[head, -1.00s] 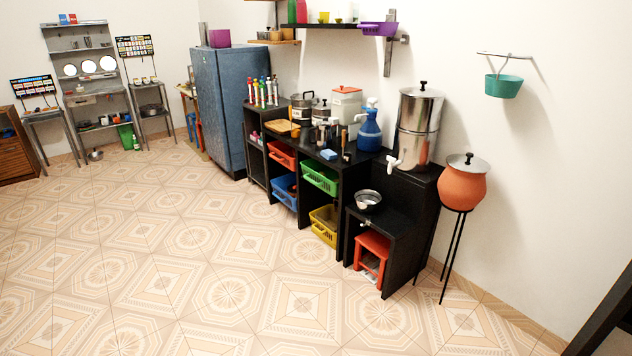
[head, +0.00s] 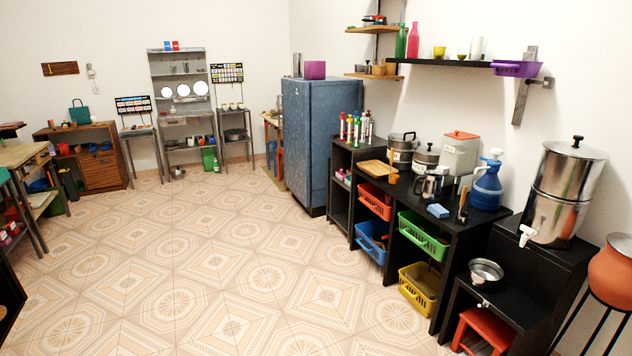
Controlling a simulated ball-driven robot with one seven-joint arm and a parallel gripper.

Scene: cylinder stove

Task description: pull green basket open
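The green basket (head: 423,236) sits in the upper right compartment of the black shelf unit, in the right half of the head view. Its slatted front faces the open floor. It sits above the yellow basket (head: 419,289) and to the right of the red basket (head: 374,201) and the blue basket (head: 371,243). How far it sits inside the shelf is hard to tell. My gripper is not in view.
The tiled floor (head: 230,270) in front of the black unit is clear. A blue fridge (head: 322,140) stands to the left of the unit. A red stool (head: 484,330) and a metal bowl (head: 486,271) are at the right. A wooden cabinet (head: 100,172) stands far left.

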